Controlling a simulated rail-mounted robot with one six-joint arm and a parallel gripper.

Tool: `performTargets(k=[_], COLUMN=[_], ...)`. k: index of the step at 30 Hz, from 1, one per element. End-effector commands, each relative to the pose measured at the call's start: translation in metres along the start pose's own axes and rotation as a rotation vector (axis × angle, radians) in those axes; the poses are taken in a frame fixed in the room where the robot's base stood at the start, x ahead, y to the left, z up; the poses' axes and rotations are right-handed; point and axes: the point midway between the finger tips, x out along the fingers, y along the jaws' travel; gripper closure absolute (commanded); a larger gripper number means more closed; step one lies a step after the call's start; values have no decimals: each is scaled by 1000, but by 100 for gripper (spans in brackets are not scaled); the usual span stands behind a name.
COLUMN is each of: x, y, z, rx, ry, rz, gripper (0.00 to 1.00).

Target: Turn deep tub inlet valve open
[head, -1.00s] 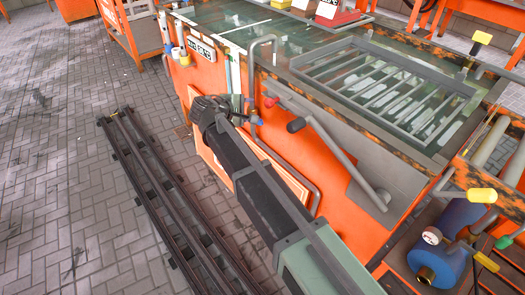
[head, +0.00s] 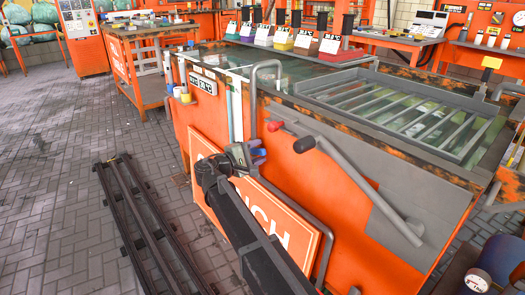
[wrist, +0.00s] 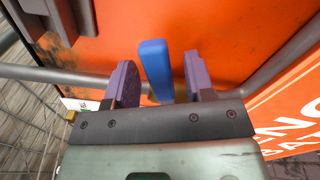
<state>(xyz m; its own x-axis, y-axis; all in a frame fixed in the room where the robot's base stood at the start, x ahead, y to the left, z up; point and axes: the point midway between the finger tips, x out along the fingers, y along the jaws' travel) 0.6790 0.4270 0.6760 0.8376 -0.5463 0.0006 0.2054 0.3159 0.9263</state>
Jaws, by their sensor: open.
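The deep tub (head: 300,92) is a rusty-edged orange tank with liquid and a grey grate in it. A grey pipe (head: 254,100) bends over its rim and runs down the front wall. In the wrist view the inlet valve's blue handle (wrist: 155,66) stands between my purple finger pads, with a strip of brass colour near its base. My gripper (wrist: 161,82) is open around the handle, with gaps on both sides. In the head view my gripper (head: 252,153) is at the pipe's lower part, where it largely hides the valve.
A grey lever with a black grip (head: 304,145) and a red knob (head: 275,126) stick out right of the pipe. A white-lettered orange sign (head: 275,215) leans on the tub behind my arm. Dark rails (head: 140,215) lie on the paving at left.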

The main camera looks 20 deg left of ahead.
Motion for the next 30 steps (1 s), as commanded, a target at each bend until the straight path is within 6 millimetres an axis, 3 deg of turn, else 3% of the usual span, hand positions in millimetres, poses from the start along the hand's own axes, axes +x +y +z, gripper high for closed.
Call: performTargets(k=[4,12,22,30], x=[20,24,23,26], y=[0,0,0,0], z=[0,0,0,1], rx=[0,0,0,-5], ry=[0,0,0,-3], rz=[-1,-1,-1,-2], gripper=[51,51,100,100])
